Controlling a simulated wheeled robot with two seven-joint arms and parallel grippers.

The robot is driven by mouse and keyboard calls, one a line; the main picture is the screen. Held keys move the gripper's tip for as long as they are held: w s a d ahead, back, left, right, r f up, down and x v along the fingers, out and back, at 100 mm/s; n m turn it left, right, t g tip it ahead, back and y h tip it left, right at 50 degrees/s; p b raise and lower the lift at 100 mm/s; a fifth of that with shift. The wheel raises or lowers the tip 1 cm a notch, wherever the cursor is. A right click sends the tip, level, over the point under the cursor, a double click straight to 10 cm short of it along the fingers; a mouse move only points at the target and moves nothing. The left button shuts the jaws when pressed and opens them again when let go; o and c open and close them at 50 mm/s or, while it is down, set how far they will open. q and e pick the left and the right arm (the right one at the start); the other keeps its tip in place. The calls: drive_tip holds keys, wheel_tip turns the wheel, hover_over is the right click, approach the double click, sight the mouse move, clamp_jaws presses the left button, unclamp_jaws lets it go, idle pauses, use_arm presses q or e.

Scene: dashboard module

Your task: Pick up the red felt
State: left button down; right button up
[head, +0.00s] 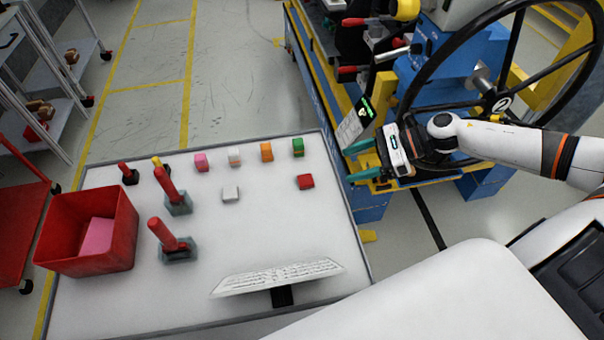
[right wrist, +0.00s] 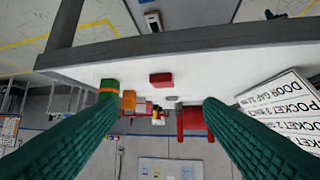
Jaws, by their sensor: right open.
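The red felt looks like a small red block (head: 305,181) lying near the right edge of the white table (head: 300,225). It also shows in the right wrist view (right wrist: 161,79), above the gap between my fingers. My right gripper (head: 353,163) is open, with its two green fingers apart and nothing between them. It is to the right of the red block, just past the table's right edge, and does not touch the block. My left gripper is not in view.
Pink, white, orange (head: 266,152) and green (head: 298,147) blocks line the table's back. A grey block (head: 230,193) lies mid-table. Red-handled pieces (head: 165,237) stand beside a red bin (head: 122,216). A tilted label board (head: 278,277) stands in front. A machine with a steering wheel is at right.

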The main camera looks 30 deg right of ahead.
sight(309, 179)
drive_tip(key=p+x, duration=0.1)
drive_tip(key=x, duration=0.3)
drive_tip(key=shift+a+p, duration=0.3)
drive_tip(key=shift+a, duration=0.15)
drive_tip(key=shift+w+a+f, duration=0.1)
drive_tip(key=shift+a+f, duration=0.05)
drive_tip(key=shift+w+a+f+p, duration=0.2)
drive_tip(key=shift+a+p, duration=0.1)
drive_tip(key=shift+p, duration=0.1)
drive_tip(key=p+x, duration=0.1)
drive_tip(key=x, duration=0.2)
drive_tip(key=shift+a+f+p, duration=0.1)
drive_tip(key=shift+a+p, duration=0.05)
drive_tip(key=shift+p, duration=0.25)
drive_tip(key=shift+w+a+f, duration=0.2)
drive_tip(key=shift+a+f, duration=0.1)
drive_tip(key=shift+f, duration=0.05)
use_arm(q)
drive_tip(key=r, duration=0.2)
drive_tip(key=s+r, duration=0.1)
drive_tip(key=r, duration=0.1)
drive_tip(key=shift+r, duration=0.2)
use_arm(e)
drive_tip(key=c, duration=1.1)
